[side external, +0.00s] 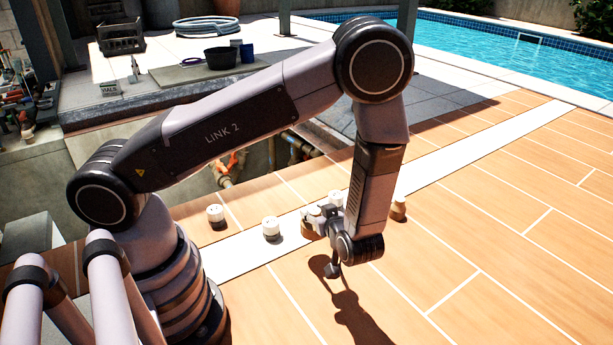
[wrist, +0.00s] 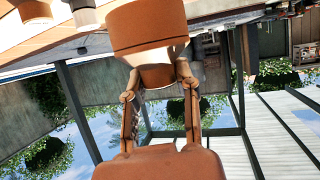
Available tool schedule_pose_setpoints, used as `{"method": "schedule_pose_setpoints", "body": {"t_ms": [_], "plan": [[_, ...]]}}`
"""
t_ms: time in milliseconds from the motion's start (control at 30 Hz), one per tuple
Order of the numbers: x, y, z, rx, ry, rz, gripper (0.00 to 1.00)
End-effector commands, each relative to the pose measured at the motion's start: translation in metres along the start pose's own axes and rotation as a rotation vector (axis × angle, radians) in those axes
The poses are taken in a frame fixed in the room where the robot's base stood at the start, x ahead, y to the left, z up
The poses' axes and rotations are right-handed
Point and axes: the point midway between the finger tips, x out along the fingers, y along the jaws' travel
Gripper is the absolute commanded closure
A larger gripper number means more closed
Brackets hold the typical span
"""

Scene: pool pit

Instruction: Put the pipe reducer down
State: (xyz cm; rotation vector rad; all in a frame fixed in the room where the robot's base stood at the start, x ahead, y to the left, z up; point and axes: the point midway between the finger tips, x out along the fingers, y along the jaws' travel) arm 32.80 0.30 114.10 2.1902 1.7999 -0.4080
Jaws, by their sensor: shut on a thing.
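My gripper (wrist: 158,82) is shut on the pipe reducer (wrist: 149,28), an orange-brown stepped piece with a wide collar and a narrower end. The two fingertips press on opposite sides of the narrower end in the wrist view. In the side view my gripper (side external: 318,217) is low over the pale strip in the tiled deck. There the reducer is mostly hidden among the fingers, and I cannot tell whether it touches the deck.
White fittings (side external: 216,213) and (side external: 271,229) stand on the deck to the left of my gripper. A brown fitting (side external: 398,209) stands to its right, behind my forearm. The pit with pipes (side external: 232,166) lies behind. Open tile (side external: 500,240) spreads to the right.

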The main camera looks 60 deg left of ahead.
Motion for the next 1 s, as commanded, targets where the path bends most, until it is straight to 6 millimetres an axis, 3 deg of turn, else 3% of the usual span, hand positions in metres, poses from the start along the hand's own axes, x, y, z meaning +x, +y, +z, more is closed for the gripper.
{"method": "schedule_pose_setpoints", "body": {"t_ms": [200, 600, 1000], "plan": [[0.005, -0.01, 0.027, -0.011, 0.007, -0.034, 1.0], [0.025, -0.011, 0.073, -0.012, 0.006, -0.032, 1.0], [0.027, -0.011, 0.078, -0.014, 0.005, -0.031, 1.0]]}}
